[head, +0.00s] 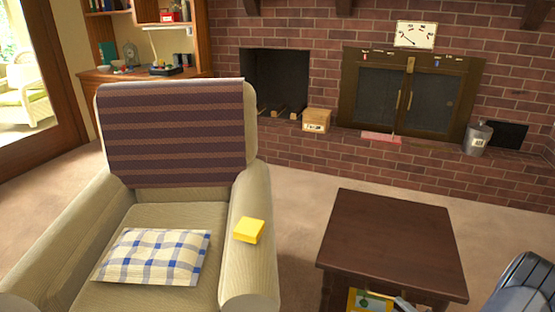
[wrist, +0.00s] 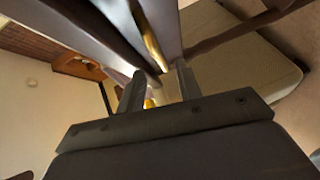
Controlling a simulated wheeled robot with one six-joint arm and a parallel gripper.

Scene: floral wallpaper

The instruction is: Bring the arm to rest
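My gripper (wrist: 158,84) shows only in the wrist view. Its two grey fingers stand apart, and I see nothing clearly held between them. A small yellow patch shows beyond the fingers, and I cannot tell what it is. In the head view a dark rounded part at the lower right edge looks like part of my arm, but the gripper itself is out of that picture.
A beige armchair (head: 258,262) holds a checked cushion (head: 152,256), with a yellow block (head: 249,231) on its right armrest. A dark wooden table (head: 393,240) stands to the right. Carpet lies open between them, before the brick fireplace (head: 300,165).

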